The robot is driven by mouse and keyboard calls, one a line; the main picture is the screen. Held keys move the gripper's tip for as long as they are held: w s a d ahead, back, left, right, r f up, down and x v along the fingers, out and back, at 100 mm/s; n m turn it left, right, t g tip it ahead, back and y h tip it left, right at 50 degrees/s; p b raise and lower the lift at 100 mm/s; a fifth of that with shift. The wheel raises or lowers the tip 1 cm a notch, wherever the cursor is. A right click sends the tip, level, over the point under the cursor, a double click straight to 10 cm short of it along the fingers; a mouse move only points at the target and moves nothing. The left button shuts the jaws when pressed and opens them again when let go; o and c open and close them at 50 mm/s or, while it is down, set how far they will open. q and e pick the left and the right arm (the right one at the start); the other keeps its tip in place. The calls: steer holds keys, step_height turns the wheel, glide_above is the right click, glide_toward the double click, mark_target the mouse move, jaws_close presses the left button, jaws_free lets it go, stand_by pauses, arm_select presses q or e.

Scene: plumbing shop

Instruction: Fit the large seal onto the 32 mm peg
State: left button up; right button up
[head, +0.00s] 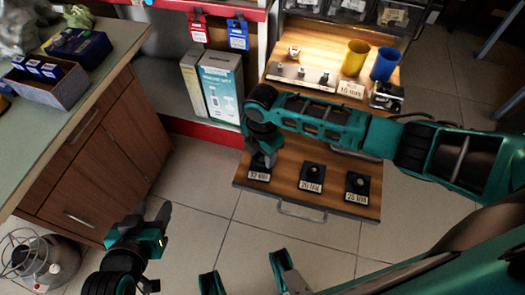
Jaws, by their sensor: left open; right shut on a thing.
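The 32 mm peg stands on a black base with a label (258,176) reading 32 MM, at the left of the wooden drawer board (285,205). My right gripper (265,160) points down right over this base. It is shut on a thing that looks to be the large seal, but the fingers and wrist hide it. I cannot tell whether it touches the peg. The 20 mm peg (312,171) and the 25 mm peg (358,184) stand to the right on their own black bases. My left gripper (148,222) is open and empty over the floor at lower left.
A yellow cup (355,58) and a blue cup (385,64) stand on the wooden top behind my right arm, near a strip (300,77) with small parts. Boxes (218,85) stand left of it. A cabinet (85,150) bounds the left. The floor between is clear.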

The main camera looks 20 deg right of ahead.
stand_by(0.3)
steer(key=shift+p, duration=0.3)
steer(key=shift+f+b, duration=0.4)
steer(key=shift+f, duration=0.25)
steer(key=o, duration=0.7)
